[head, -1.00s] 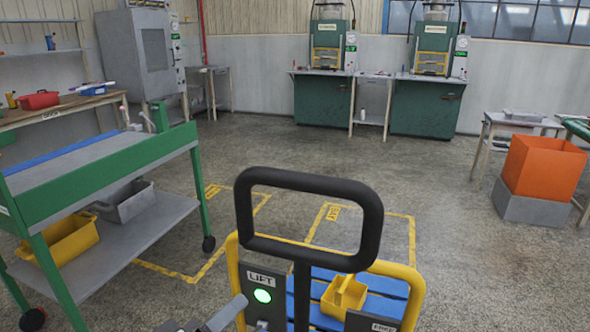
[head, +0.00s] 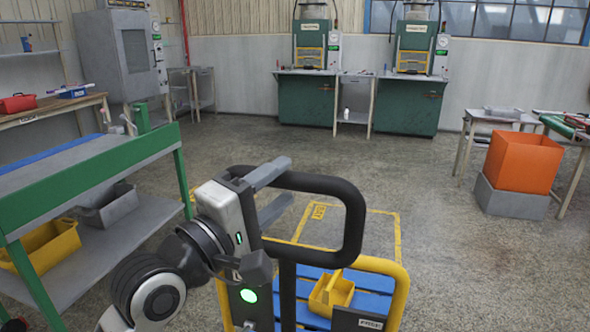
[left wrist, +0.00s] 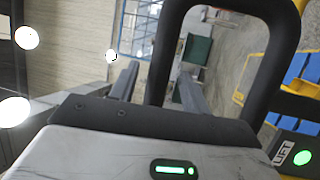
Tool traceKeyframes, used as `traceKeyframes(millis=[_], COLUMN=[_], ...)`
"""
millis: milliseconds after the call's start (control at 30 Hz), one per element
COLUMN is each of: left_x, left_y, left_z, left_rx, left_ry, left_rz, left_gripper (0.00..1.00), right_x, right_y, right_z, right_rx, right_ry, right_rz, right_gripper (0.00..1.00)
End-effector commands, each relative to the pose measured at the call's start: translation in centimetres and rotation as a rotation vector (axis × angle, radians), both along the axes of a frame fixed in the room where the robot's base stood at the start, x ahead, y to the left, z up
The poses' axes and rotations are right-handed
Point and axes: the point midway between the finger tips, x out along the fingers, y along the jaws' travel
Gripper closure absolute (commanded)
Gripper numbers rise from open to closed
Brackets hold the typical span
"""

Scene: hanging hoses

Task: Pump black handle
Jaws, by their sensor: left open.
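The black handle (head: 354,218) is an upright looped bar on the yellow-framed cart (head: 398,292) in front of me. My left gripper (head: 284,182) is open at the handle's left side and hides part of it. In the left wrist view, the handle (left wrist: 280,60) fills the upper right. Its near side bar runs between the two spread fingers of my left gripper (left wrist: 158,76), and I cannot tell whether they touch it. My right gripper is not in view.
Blue slats and a yellow tote (head: 330,294) lie below the handle on the cart. A green-framed table (head: 100,170) stands close on the left. An orange bin (head: 523,160) is at the right. The floor beyond the cart is clear.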

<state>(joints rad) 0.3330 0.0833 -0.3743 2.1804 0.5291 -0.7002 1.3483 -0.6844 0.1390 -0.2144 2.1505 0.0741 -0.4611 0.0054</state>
Motion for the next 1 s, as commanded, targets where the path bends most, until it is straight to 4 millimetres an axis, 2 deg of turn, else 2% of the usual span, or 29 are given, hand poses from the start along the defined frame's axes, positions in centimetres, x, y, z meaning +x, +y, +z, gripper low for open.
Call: traceKeyframes(millis=[100, 267, 633, 667, 800, 1000], left_x=[1.5, 2.8, 3.2, 3.2, 3.2, 3.2], left_y=[-1.4, -2.4, -2.8, -2.8, -2.8, -2.7], left_z=[0.5, 0.7, 0.7, 0.7, 0.7, 0.7], left_rx=[0.000, 0.000, 0.001, 0.001, 0.000, -0.001], left_ry=[0.000, 0.000, 0.001, 0.001, 0.001, -0.002], left_rz=[-0.001, 0.000, 0.000, 0.000, 0.001, 0.001], left_gripper=[0.53, 0.53, 0.53, 0.59, 0.98, 1.00], right_x=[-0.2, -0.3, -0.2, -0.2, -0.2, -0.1], right_y=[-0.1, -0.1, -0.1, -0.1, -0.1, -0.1], right_z=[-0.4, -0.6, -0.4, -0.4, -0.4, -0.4], right_rx=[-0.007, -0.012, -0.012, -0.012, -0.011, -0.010], right_ry=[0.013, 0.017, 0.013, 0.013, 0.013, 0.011], right_rz=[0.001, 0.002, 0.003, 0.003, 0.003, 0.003], right_gripper=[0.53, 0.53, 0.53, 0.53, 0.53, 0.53])
